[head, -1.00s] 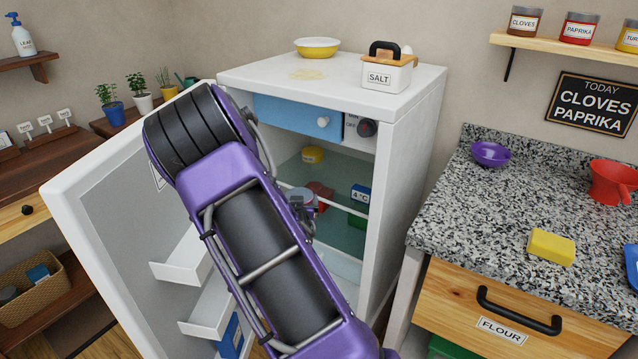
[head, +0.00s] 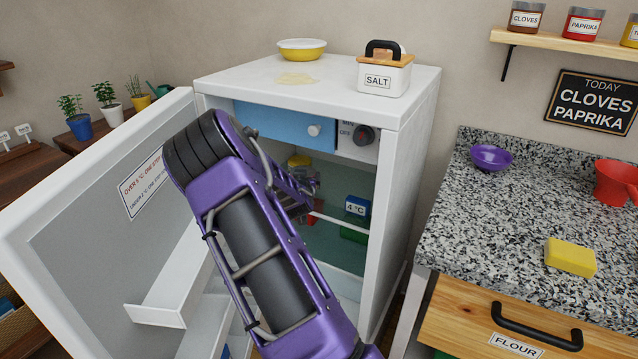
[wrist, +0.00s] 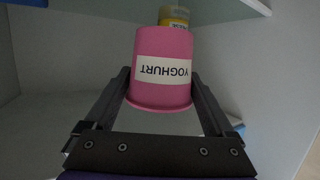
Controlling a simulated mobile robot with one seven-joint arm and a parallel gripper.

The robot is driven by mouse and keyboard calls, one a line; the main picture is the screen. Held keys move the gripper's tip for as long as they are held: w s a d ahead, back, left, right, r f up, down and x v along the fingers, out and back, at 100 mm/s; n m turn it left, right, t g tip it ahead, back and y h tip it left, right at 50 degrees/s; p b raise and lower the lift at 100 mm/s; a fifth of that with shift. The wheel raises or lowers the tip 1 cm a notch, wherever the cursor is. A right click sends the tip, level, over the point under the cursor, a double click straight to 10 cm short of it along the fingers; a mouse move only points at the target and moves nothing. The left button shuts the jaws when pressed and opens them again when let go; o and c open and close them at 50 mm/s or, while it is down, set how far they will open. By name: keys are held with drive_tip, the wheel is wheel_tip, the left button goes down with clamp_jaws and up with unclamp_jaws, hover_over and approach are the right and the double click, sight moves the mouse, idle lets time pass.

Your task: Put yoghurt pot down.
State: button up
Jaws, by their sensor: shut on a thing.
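The pink yoghurt pot (wrist: 162,45) is between the two fingers of my gripper (wrist: 160,78) in the wrist view, and they are shut on it. Its white label reads upside down in that picture, with the wider rim at the bottom. In the head view my arm reaches into the open fridge (head: 411,170), and my gripper (head: 310,186) is inside, mostly hidden by the arm. I cannot make out the pot there. Whether the pot touches a shelf, I cannot tell.
A yellow item (head: 298,161), a 4 °C display (head: 357,205) and a green item (head: 353,234) are inside the fridge. The wrist view shows a yellow-labelled jar (wrist: 174,16) close beyond the pot and a shelf edge (wrist: 235,10). The open door (head: 95,210) is left of my arm.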

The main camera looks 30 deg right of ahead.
drive_tip(key=w+d, duration=0.5)
drive_tip(key=d, duration=0.3)
drive_tip(key=shift+d+f+b, duration=0.15)
drive_tip(key=shift+f+b, duration=0.15)
drive_tip(key=shift+f, duration=1.45)
drive_tip(key=shift+d+f+b, duration=0.1)
drive_tip(key=shift+f+b, duration=0.2)
drive_tip(key=shift+f, duration=1.45)
drive_tip(key=shift+f, duration=0.1)
drive_tip(key=o, duration=1.2)
drive_tip(key=p+v, duration=0.1)
drive_tip(key=v, duration=1.1)
